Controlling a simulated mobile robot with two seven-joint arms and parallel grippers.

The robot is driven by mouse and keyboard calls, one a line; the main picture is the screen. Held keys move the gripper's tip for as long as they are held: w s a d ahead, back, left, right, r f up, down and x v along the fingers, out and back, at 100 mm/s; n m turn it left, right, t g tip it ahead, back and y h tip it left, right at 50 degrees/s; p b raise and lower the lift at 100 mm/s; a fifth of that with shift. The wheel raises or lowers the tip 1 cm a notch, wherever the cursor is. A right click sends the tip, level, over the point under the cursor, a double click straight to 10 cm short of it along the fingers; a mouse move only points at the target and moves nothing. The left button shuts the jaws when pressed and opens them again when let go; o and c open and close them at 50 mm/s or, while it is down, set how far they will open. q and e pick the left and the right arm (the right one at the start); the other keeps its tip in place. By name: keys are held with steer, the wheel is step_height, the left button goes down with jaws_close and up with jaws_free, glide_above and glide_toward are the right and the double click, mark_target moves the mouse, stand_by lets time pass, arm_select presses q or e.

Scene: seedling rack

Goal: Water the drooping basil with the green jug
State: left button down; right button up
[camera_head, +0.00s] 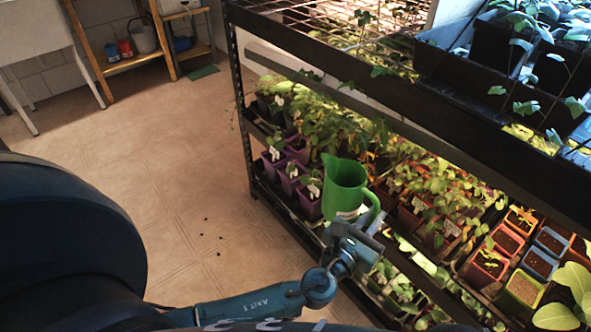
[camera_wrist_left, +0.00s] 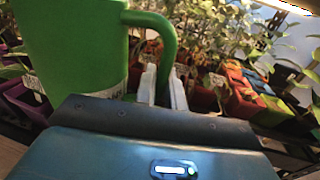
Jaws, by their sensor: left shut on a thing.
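The green jug (camera_head: 343,187) is upright in front of the rack's lower shelf, with its handle toward my left gripper. My left gripper (camera_head: 368,222) is shut on the handle. In the left wrist view the jug (camera_wrist_left: 70,50) fills the upper left, and the two pale fingers (camera_wrist_left: 163,88) are at the lower part of its handle. The jug's contents are hidden. Many leafy plants in pots stand on the shelf behind the jug; I cannot tell which is the drooping basil. My right gripper is not in view.
Purple pots (camera_head: 310,200) with labels stand just left of the jug. Orange and blue pots (camera_head: 540,262) stand at the right. The rack's dark upper shelf edge (camera_head: 400,112) runs above the plants. The tiled floor (camera_head: 190,180) at left is mostly clear, with dark crumbs.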

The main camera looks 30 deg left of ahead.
arm_select(q)
steer(key=shift+a+r+n, duration=0.1)
steer(key=shift+a+n, duration=0.05)
steer(key=shift+n, duration=0.15)
